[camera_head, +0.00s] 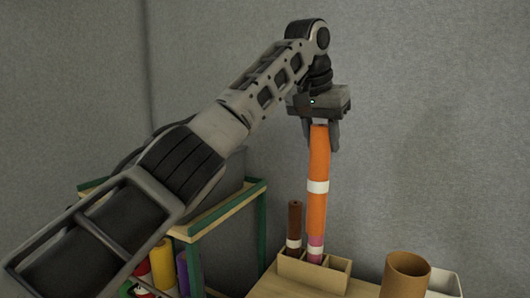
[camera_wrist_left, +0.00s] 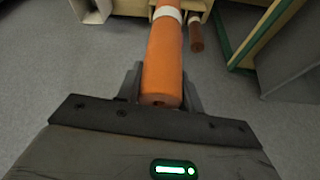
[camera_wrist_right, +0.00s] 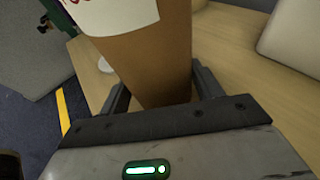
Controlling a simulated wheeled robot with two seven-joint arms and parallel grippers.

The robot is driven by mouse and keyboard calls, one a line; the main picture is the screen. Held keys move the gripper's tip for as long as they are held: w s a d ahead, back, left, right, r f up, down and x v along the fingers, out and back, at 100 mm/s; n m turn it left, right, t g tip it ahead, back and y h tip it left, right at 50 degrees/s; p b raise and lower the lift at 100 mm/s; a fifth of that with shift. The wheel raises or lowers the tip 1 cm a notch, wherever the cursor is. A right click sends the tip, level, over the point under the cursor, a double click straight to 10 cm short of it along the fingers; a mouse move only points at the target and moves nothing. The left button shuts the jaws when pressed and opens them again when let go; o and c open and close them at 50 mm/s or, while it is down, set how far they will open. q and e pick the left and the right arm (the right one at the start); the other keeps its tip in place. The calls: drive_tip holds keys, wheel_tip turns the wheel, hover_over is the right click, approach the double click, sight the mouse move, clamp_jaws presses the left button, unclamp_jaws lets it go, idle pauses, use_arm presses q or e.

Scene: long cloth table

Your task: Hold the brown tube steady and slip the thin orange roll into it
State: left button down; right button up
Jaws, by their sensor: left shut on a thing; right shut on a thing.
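The thin orange roll (camera_head: 318,188) has a white band and a pink lower end. It stands upright, its lower end at the wooden compartment box (camera_head: 335,283); how deep it sits is hidden. My left gripper (camera_head: 322,130) is shut on its top end from above. The left wrist view shows the roll (camera_wrist_left: 165,65) between the fingers (camera_wrist_left: 160,90). The brown tube (camera_head: 405,275) stands at the lower right in the head view, its open top facing up. In the right wrist view, my right gripper (camera_wrist_right: 160,90) is shut around the brown tube (camera_wrist_right: 160,62), which bears a white label.
A dark brown roll with a white band (camera_head: 294,225) stands in the box left of the orange roll. A white container (camera_head: 445,283) is behind the tube. A green-edged shelf (camera_head: 215,210) with coloured rolls stands at left. Space between box and tube looks clear.

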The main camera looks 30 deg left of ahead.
use_arm(q)
drive_tip(key=s+d+r+m+h, duration=0.1)
drive_tip(key=s+d+r+m, duration=0.2)
drive_tip(key=d, duration=0.6)
drive_tip(key=s+d+r+m+h, duration=0.15)
drive_tip(key=s+d+r, duration=0.3)
drive_tip(key=d, duration=0.55)
wheel_tip(320, 180, down, 8)
drive_tip(key=shift+a+g, duration=0.2)
drive_tip(key=shift+g, duration=0.2)
drive_tip(key=shift+y, duration=0.25)
drive_tip(key=c, duration=0.8)
unclamp_jaws()
